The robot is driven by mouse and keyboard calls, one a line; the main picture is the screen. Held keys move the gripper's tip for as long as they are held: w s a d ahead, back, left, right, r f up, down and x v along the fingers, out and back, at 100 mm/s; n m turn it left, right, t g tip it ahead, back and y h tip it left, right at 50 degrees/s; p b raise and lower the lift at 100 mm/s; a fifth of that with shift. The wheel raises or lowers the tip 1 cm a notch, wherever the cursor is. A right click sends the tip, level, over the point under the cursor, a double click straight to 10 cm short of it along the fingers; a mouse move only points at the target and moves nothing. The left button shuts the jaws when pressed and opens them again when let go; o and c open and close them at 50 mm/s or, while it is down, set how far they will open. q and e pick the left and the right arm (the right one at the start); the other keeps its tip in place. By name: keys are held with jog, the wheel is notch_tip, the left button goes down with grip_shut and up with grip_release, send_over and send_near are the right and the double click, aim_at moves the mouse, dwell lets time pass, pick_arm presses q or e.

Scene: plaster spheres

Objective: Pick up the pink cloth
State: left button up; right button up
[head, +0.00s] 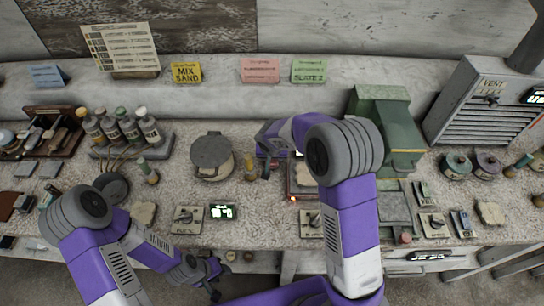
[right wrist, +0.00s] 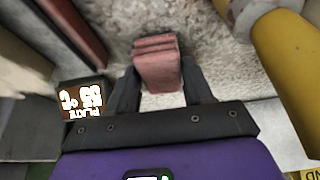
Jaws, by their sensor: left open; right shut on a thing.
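The pink cloth (right wrist: 158,66) is a small folded stack. In the right wrist view it sits between the two dark fingers of my right gripper (right wrist: 160,88), which is shut on it. Speckled worktop shows around it. In the head view my right gripper (head: 267,168) is over the middle of the bench, and I cannot make out the cloth there. My left gripper (head: 217,282) is open and low, by the bench's front edge, away from the cloth.
A display (right wrist: 82,106) and a yellow cylinder (right wrist: 285,62) flank my right gripper. A lidded round pot (head: 211,153) stands left of it. A green machine (head: 390,125), a vent box (head: 483,105) and several bottles (head: 120,127) stand along the bench. Small devices (head: 187,219) line the front.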

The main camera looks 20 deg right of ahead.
jog(key=shift+s+a+r, duration=0.1)
jog(key=shift+s+r, duration=0.1)
jog(key=shift+r, duration=0.3)
notch_tip(320, 180, up, 6)
jog(key=shift+r+p, duration=0.1)
jog(key=shift+p, duration=0.75)
jog(key=s+a+b, duration=0.1)
jog(key=s+a, duration=0.1)
jog(key=s, duration=0.7)
jog(key=s+a+b, duration=0.1)
jog(key=s+a, duration=0.2)
jog(key=s, duration=0.7)
jog(key=shift+a+b, duration=0.2)
jog(key=shift+b, duration=0.15)
jog(key=o, duration=0.5)
jog(key=shift+c, duration=0.2)
jog(key=c, duration=0.4)
jog(key=shift+w, duration=0.1)
